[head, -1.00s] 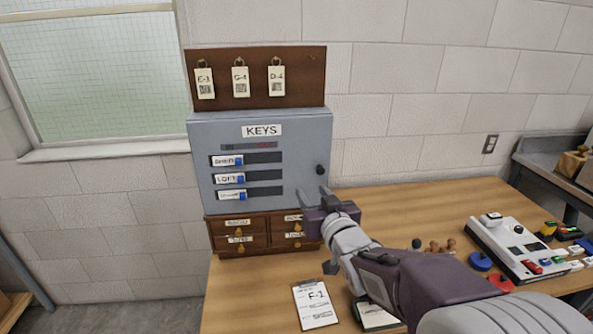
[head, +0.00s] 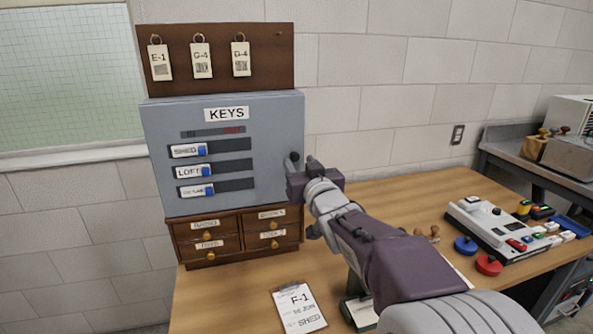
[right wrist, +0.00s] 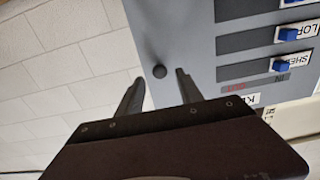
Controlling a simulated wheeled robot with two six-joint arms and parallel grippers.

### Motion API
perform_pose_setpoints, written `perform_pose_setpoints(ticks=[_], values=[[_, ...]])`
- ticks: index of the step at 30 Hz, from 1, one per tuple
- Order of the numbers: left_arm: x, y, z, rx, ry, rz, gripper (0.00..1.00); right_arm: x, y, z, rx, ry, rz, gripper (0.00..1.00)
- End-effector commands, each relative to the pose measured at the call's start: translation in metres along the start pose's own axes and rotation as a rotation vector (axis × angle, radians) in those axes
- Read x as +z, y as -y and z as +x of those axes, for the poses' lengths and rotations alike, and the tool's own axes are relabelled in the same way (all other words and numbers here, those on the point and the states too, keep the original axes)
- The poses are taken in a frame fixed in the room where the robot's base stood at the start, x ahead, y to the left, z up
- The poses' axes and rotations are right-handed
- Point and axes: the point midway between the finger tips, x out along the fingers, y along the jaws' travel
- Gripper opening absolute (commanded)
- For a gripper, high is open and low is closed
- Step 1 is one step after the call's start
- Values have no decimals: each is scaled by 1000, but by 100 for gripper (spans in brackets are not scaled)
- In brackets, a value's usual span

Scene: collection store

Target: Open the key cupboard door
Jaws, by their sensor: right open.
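The grey key cupboard (head: 275,135) stands against the wall on top of a small wooden drawer unit. Its door looks shut, with a KEYS label and three slots holding white tags with blue sliders. A dark round knob (head: 294,157) sits at the door's right edge. My right gripper (head: 304,164) is at the knob, its fingers pointing at the door. In the right wrist view the fingers (right wrist: 158,88) are apart, and the knob (right wrist: 160,71) shows between and just beyond their tips. I cannot tell whether they touch it. My left gripper is not in view.
A wooden board (head: 270,60) with three hanging key tags is above the cupboard. The drawer unit (head: 240,228) is below it. A clipboard (head: 299,308) lies in front on the table. A white console (head: 490,225) with coloured buttons stands at the right.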

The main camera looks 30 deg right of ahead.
Motion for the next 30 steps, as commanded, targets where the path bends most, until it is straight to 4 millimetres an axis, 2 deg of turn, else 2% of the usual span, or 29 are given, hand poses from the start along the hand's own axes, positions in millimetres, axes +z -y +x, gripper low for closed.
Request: perform_pose_setpoints(ticks=[3,6,16,18,21,30], values=[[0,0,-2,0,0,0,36,-1,0,21,0,2,0,43],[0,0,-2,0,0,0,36,-2,0,31,0,0,0,43],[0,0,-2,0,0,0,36,-2,0,36,1,0,0,43],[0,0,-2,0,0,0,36,-2,0,36,1,0,0,24],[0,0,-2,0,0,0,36,-2,0,36,1,0,0,0],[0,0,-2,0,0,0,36,-2,0,36,1,0,0,0]])
